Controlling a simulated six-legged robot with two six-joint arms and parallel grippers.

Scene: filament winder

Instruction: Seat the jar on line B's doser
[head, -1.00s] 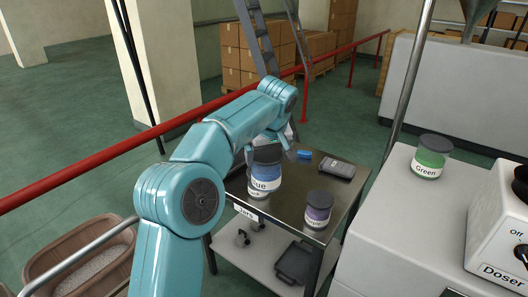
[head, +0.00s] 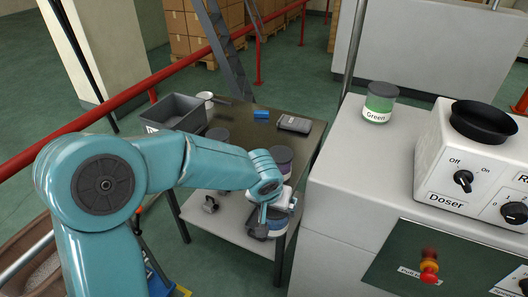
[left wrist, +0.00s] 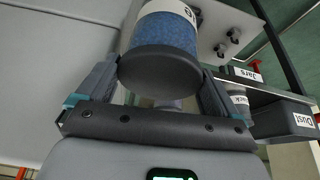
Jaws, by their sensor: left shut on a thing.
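My left gripper (head: 272,203) is shut on the blue jar (head: 277,224), which hangs by the right front edge of the cart in the head view, partly hidden by my arm. In the left wrist view the jar (left wrist: 176,33) sits between the two fingers, with blue contents, a white label and a dark end toward the camera. The white doser (head: 470,165), with an Off/On knob, stands on the machine at the right. Its round black mouth (head: 483,119) is on top and looks empty. My right gripper is in neither view.
A green jar (head: 379,104) stands on the grey machine top (head: 345,150), left of the doser. The cart (head: 250,125) carries a grey bin (head: 177,112), a blue block (head: 261,114), a handheld device (head: 294,123) and other jars. A red button (head: 429,266) is on the machine front.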

